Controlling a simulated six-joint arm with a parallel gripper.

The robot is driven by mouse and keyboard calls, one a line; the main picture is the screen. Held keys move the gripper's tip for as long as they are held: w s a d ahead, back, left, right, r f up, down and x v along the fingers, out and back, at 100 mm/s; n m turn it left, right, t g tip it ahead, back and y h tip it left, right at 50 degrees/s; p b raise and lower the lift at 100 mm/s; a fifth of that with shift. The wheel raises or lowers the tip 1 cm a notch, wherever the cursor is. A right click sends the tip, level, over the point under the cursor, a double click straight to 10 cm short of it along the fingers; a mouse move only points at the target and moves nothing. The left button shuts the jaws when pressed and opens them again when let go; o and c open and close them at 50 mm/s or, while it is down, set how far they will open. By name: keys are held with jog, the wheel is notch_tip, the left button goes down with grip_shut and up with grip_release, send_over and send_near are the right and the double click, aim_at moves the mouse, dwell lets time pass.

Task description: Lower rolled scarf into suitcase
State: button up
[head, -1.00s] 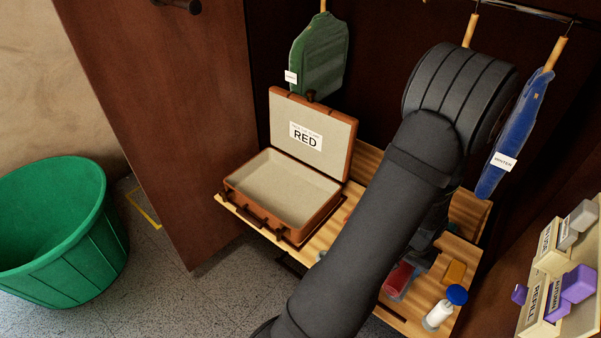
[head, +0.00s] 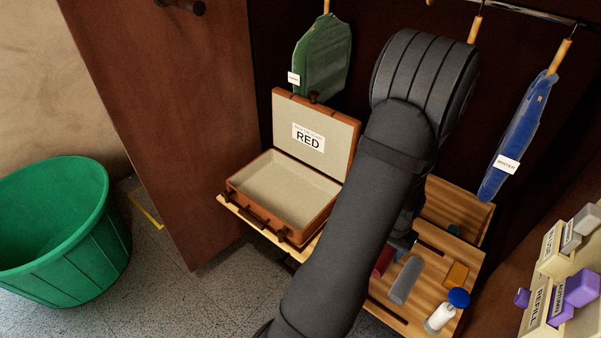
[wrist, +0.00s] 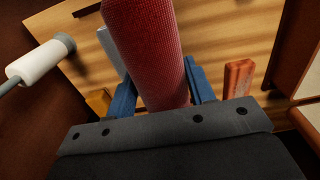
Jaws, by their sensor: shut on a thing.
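The rolled scarf (wrist: 148,45) is a red, woven-looking roll standing between the blue fingers of my gripper (wrist: 162,90) in the wrist view. My gripper is shut on it. In the head view only a small part of the red scarf (head: 384,262) shows beside my arm, which hides most of the gripper. The brown suitcase (head: 315,226) stands open on the wooden shelf, left of my arm. Its pale inside is empty and its raised lid bears a "RED" label. The scarf is to the right of the suitcase, outside it.
A grey roll (head: 405,280), a yellow-orange block (head: 456,274) and a white bottle with a blue cap (head: 440,316) lie or stand on the slatted wood at right. Green (head: 322,55) and blue (head: 520,130) hanging items flank my arm. A green tub (head: 60,225) stands at left.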

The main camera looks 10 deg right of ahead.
jog(key=w+a+r, duration=0.3)
jog(key=w+a, duration=0.9)
jog(key=w, duration=0.4)
send_over(284, 197)
notch_tip(284, 197, down, 3)
jog(key=shift+d+f, duration=0.1)
dwell(0.3)
jog(key=shift+f, duration=3.4)
jog(key=shift+f, duration=2.1)
